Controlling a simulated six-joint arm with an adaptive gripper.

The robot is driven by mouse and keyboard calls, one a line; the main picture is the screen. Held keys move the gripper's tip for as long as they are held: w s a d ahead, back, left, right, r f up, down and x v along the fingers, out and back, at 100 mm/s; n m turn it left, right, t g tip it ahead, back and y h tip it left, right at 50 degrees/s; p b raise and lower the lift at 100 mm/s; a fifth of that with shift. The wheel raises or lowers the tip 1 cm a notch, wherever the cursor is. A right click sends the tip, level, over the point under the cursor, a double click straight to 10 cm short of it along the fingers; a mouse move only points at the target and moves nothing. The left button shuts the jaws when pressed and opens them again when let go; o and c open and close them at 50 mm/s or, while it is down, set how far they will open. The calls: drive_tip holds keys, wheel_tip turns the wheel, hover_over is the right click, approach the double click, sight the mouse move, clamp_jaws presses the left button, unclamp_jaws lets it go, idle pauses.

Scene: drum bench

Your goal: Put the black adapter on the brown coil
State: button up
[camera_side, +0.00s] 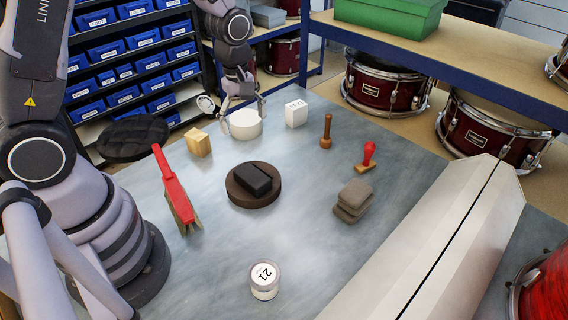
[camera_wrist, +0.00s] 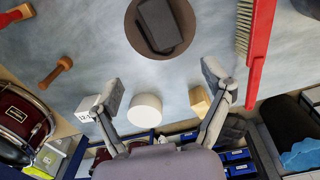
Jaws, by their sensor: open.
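The black adapter (camera_side: 254,182) lies flat on top of the brown coil (camera_side: 239,197), a dark round disc on the bench. Both also show at the top of the wrist view, the adapter (camera_wrist: 160,24) resting within the rim of the coil (camera_wrist: 184,17). My gripper (camera_side: 243,107) is open and empty, well behind the coil in the side view, close to a white cylinder (camera_side: 245,127). In the wrist view its two fingers (camera_wrist: 163,84) are spread wide, with nothing between the pads touching them.
A long beige case (camera_side: 440,240) borders the right.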

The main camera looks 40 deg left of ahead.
drive_tip(key=s+a+r+m+t, duration=0.1)
drive_tip(key=s+r+m, duration=0.25)
drive_tip(key=r, duration=0.35)
drive_tip(key=s+r+m+t, duration=0.1)
drive_tip(key=s+r+m, duration=0.1)
drive_tip(key=r+m, duration=0.35)
drive_tip(key=s+r+m+t, duration=0.1)
drive_tip(key=s+r+m, duration=0.2)
drive_tip(key=s, duration=0.3)
drive_tip(key=s+a+r+m+t, duration=0.1)
drive_tip(key=s+r+m+t, duration=0.1)
drive_tip(key=s+r+m, duration=0.2)
drive_tip(key=s+r, duration=0.1)
drive_tip(key=s, duration=0.2)
drive_tip(key=shift+a+r, duration=0.2)
drive_tip(key=shift+r, duration=0.1)
